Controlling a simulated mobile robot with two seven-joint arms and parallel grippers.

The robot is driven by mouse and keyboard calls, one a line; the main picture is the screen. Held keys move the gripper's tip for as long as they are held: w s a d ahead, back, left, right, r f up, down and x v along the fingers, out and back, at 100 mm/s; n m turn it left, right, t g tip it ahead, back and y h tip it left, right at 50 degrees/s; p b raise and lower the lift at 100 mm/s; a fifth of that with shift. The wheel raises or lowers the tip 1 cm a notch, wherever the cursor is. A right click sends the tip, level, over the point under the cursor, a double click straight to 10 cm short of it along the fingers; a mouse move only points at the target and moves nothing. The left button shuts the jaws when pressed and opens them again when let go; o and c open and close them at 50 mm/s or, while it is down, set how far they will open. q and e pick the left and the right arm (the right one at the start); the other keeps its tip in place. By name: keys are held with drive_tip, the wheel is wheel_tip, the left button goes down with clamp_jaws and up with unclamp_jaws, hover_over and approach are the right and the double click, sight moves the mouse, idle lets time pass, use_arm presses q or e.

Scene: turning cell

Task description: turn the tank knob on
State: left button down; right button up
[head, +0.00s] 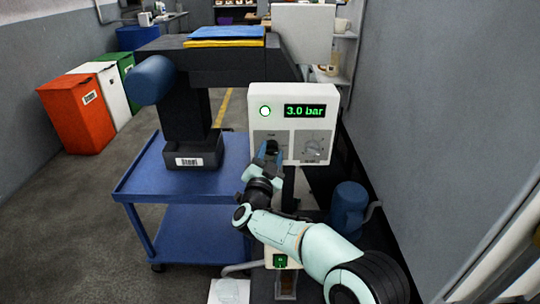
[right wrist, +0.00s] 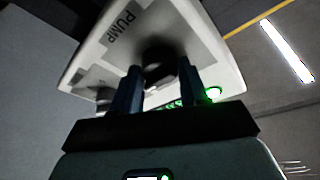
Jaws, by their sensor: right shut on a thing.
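A white control panel (head: 290,97) faces me with a lit green lamp and a display (head: 305,111) reading 3.0 bar. Two grey plates with knobs sit below the display. Their labels are too small to read in the head view. My right gripper (head: 268,150) is shut on the dark left knob (right wrist: 160,67), which shows between its fingers in the right wrist view. PUMP is readable on a label (right wrist: 125,27) near that knob. The gripper covers much of it, so its setting is unclear. The right knob (head: 312,151) is pale and untouched. My left gripper is out of view.
A blue cart (head: 150,180) stands left of the panel, bearing a dark machine column (head: 185,115). A blue rounded motor-like body (head: 349,205) is low on the right, near the grey wall (head: 440,110). Red, white and green bins stand at the left.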

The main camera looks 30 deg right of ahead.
idle(0.3)
drive_tip(key=o, duration=1)
drive_tip(key=shift+o, duration=0.2)
drive_tip(key=shift+a, duration=0.1)
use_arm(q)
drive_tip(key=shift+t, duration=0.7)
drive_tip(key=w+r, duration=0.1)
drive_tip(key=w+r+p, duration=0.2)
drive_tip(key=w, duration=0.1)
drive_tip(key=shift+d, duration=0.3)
use_arm(e)
drive_tip(key=v, duration=1.3)
drive_tip(key=shift+s, duration=0.1)
